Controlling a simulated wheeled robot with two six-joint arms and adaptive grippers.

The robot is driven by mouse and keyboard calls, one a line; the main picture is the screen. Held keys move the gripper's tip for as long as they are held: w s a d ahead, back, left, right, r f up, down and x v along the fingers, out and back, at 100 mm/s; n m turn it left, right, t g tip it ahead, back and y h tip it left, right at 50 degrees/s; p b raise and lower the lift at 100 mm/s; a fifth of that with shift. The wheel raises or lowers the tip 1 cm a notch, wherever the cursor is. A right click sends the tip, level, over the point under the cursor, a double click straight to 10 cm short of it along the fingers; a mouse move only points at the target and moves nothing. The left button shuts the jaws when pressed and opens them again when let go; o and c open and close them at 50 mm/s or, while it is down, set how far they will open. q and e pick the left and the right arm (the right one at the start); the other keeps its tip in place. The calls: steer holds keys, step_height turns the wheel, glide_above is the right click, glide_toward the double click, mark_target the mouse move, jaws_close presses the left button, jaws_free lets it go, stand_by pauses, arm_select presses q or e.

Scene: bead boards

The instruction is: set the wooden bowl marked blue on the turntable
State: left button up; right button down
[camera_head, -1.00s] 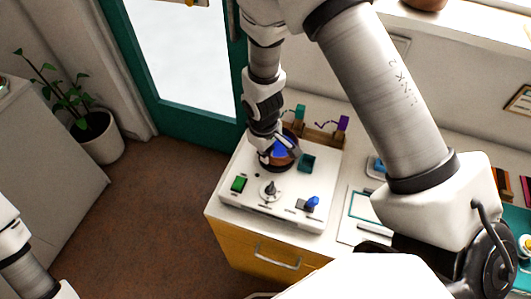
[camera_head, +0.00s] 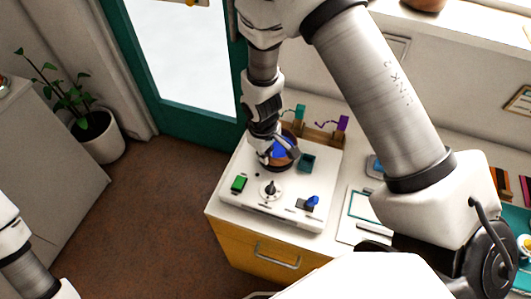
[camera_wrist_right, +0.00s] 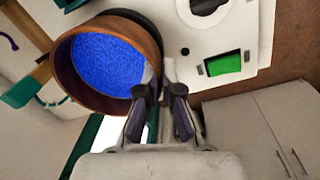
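The wooden bowl (camera_head: 291,163) with a blue inside stands on the white console, over the dark turntable (camera_wrist_right: 150,27). In the right wrist view the bowl (camera_wrist_right: 66,75) fills the upper left, and the dark disc shows as a strip behind its rim. The bowl hides most of the disc, so I cannot tell how well it is centred.
Teal and purple (camera_head: 342,123) tags stand behind.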

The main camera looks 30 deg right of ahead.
steer(key=shift+f, duration=0.3)
stand_by(0.4)
steer(key=c, duration=1.2)
jaws_free()
steer(key=shift+c, duration=0.2)
step_height(320, 180, up, 7)
steer(key=p, duration=0.7)
steer(key=shift+r, duration=0.1)
